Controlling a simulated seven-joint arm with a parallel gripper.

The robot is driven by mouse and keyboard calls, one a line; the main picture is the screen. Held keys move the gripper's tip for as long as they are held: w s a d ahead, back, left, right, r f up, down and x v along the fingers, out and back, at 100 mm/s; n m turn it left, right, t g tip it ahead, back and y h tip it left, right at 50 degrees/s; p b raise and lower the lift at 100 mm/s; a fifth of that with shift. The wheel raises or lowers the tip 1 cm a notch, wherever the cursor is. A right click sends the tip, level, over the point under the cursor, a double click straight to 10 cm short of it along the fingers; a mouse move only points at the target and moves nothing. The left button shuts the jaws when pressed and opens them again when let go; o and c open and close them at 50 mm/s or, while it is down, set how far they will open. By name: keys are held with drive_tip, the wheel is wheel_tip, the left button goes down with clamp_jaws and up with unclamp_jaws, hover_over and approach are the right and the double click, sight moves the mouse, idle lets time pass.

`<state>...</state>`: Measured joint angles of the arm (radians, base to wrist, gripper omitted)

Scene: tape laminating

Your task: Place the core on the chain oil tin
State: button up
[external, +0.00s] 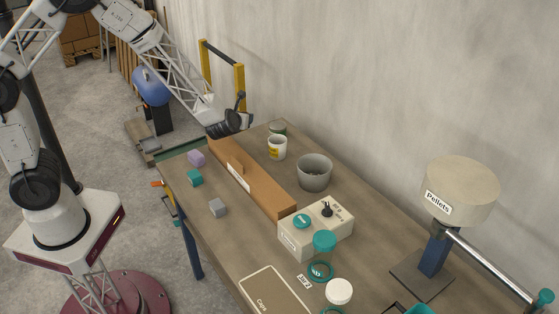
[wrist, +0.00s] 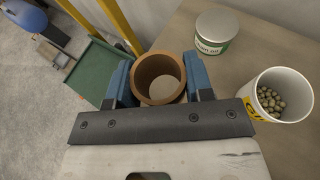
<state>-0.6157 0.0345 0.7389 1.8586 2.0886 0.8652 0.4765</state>
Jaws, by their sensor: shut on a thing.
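The core is a brown open ring (wrist: 158,62) between the two blue fingers of my gripper (wrist: 157,80) in the wrist view. My gripper is shut on its sides, and through its opening I see a pale surface. The chain oil tin (wrist: 217,36), a round tin with a pale lid and a green and white label, stands beyond and right of the core, apart from it. In the external view the tin (external: 278,127) is at the back of the bench behind a white cup. My gripper (external: 232,121) is left of it there; I cannot make out the core in that view.
The white cup (wrist: 278,96) of pellets stands right of my gripper, near the tin. A green tray (wrist: 101,75) and a yellow post (wrist: 119,24) are at left. A long brown box (external: 258,187) and a grey pot (external: 314,173) stand on the bench.

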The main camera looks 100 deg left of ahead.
hover_over(278, 125)
drive_tip(key=shift+s+a+f, duration=0.1)
drive_tip(key=shift+f, duration=0.6)
drive_tip(key=shift+f, duration=0.1)
drive_tip(key=shift+f, duration=1.65)
drive_tip(key=shift+f, duration=0.15)
drive_tip(key=o, duration=0.9)
drive_tip(key=shift+r, duration=0.2)
